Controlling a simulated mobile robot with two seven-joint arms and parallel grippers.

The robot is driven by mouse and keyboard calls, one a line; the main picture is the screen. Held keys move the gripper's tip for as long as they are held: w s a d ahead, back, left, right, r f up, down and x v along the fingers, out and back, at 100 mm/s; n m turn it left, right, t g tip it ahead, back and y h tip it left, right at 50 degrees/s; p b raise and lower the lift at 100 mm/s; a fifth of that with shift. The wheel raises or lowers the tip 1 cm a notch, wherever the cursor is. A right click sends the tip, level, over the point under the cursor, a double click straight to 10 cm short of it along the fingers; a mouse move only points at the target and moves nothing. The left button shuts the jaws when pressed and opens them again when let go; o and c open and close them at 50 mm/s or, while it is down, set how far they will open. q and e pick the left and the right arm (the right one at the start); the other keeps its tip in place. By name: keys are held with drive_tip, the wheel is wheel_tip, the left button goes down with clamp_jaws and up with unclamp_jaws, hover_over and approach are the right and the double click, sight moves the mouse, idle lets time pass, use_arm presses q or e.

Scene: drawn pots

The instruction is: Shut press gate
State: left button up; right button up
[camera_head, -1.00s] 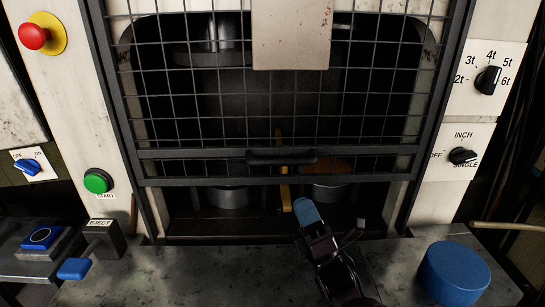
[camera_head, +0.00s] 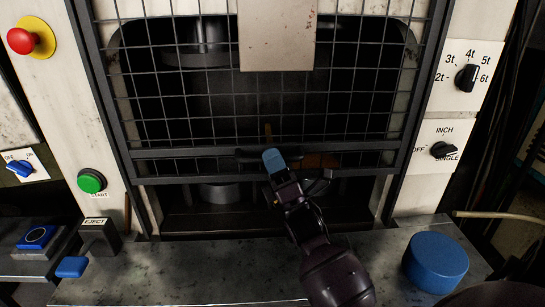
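The press gate (camera_head: 200,110) is a dark wire-mesh panel with a pale plate at its top middle. A gap under its lower bar shows the dark press bed (camera_head: 250,222). The gate handle (camera_head: 250,154) is a dark horizontal grip on the lower bar, partly hidden by my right gripper (camera_head: 297,168). That gripper reaches up from below with its fingers apart. Its blue fingertip overlaps the handle in the picture; I cannot tell whether it touches. Nothing shows between the fingers. My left gripper is out of view.
A blue cylinder (camera_head: 436,262) stands on the metal ledge (camera_head: 200,265) at right. An eject lever (camera_head: 100,237) and a green start button (camera_head: 91,181) are at left. A red stop button (camera_head: 21,40) is above. Two dial panels line the right.

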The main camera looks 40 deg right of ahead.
clamp_jaws()
drive_tip(key=shift+f+b, duration=0.35)
drive_tip(key=shift+f, duration=0.2)
wheel_tip(320, 180, down, 4)
drive_tip(key=shift+r+b, duration=0.2)
drive_tip(key=shift+b, duration=0.9)
